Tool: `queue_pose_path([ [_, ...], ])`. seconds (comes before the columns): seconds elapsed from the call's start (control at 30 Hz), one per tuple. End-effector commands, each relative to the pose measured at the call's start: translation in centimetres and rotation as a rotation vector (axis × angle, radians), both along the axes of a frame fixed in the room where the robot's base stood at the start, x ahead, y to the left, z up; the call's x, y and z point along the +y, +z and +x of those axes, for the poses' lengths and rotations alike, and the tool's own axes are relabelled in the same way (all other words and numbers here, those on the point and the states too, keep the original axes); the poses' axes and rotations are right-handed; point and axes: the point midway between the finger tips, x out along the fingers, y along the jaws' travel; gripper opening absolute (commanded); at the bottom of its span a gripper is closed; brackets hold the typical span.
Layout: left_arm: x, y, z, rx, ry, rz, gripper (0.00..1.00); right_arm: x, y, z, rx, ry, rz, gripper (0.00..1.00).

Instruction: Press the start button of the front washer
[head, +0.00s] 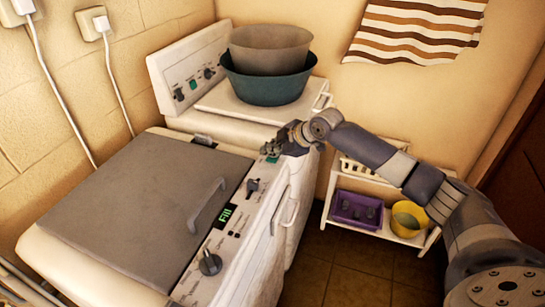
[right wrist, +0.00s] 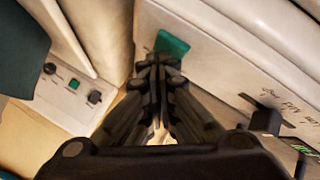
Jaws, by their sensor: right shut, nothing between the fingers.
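The front washer (head: 130,200) has a grey lid and a white control panel along its right side. The panel carries two dark knobs, a lit green display reading "Fill" (head: 226,216) and, at its far end, a green start button (head: 272,158). In the right wrist view the green button (right wrist: 173,46) is just beyond my fingertips, partly covered by them. My right gripper (head: 270,153) is shut and empty, its fingertips (right wrist: 158,62) at the button's near edge. I cannot tell whether they touch it. My left gripper is not in view.
A second washer (head: 185,75) stands behind, with a green basin (head: 268,88) and a grey tub (head: 270,50) stacked on it. A white shelf (head: 335,205) with a purple crate (head: 355,210) and a yellow bucket (head: 408,218) stands at right. The floor ahead is clear.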

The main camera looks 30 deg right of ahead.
Motion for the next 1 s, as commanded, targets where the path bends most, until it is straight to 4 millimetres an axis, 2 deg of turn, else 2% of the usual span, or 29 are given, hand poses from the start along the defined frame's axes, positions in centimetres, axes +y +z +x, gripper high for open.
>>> queue_pose_path([
  [0.73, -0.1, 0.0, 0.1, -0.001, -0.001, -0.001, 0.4, 0.0, -0.3, -0.1, 0.003, 0.0, -0.001, 0.0],
  [1.0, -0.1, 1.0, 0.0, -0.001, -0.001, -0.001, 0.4, 0.0, 0.8, 0.0, 0.002, 0.001, 0.0, 0.0],
])
